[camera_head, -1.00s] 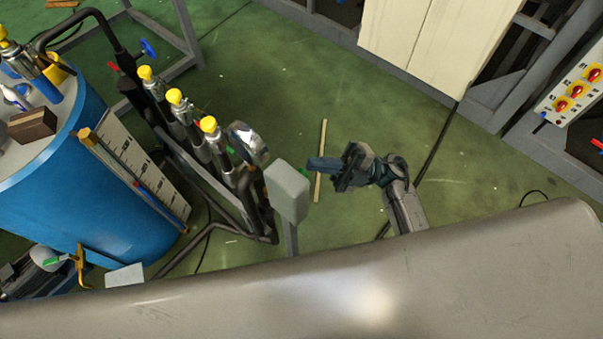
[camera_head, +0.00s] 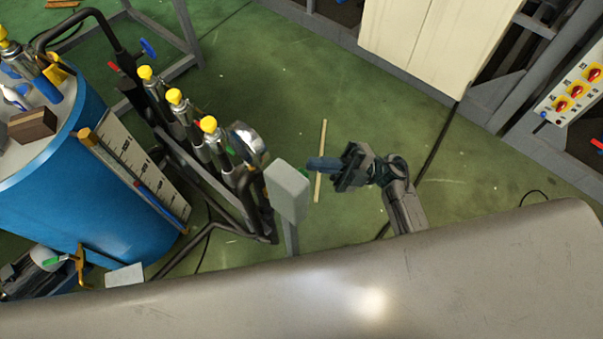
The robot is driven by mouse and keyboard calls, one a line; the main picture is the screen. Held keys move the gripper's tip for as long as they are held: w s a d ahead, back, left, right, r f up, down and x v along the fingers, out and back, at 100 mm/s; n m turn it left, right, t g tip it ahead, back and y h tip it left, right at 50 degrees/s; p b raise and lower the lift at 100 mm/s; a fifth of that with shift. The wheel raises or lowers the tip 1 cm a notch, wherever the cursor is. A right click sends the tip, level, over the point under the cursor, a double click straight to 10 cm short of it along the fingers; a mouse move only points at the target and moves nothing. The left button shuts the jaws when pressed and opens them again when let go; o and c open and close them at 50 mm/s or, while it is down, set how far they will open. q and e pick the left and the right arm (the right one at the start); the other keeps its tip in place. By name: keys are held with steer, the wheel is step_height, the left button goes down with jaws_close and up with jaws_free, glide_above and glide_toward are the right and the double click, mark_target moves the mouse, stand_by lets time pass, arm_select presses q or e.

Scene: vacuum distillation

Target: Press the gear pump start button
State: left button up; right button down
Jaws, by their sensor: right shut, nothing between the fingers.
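A light grey box (camera_head: 288,192) stands on a thin post in the middle of the view, beside the pump pipework. A small green spot (camera_head: 303,171) shows at its upper right edge, on the side facing my gripper; I cannot tell for sure that it is the start button. The box's right face is mostly turned from view. My right gripper (camera_head: 312,163) is shut and empty, its fingertips pointing left just right of the box's top. I see a small gap in the picture, but cannot judge the depth. My left gripper is not in view.
Dark pipes with yellow-capped fittings (camera_head: 208,124) and a round gauge (camera_head: 246,140) stand left of the box. A blue drum (camera_head: 120,220) is at far left. A panel with red-yellow switches (camera_head: 577,90) is at far right. Green floor (camera_head: 440,200) lies open right of my arm.

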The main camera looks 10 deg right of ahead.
steer(key=shift+a, duration=0.1)
stand_by(0.3)
steer(key=shift+s+a, duration=0.25)
steer(key=shift+s, duration=0.05)
steer(key=shift+s+a, duration=0.1)
steer(key=shift+a, duration=0.1)
stand_by(0.4)
steer(key=shift+d, duration=0.15)
steer(key=shift+w+d, duration=0.4)
steer(key=shift+w+d+b, duration=0.45)
steer(key=shift+w+d, duration=0.5)
steer(key=shift+d, duration=0.25)
steer(key=shift+w+d+b, duration=0.45)
steer(key=shift+w+d, duration=0.45)
steer(key=shift+d, duration=0.25)
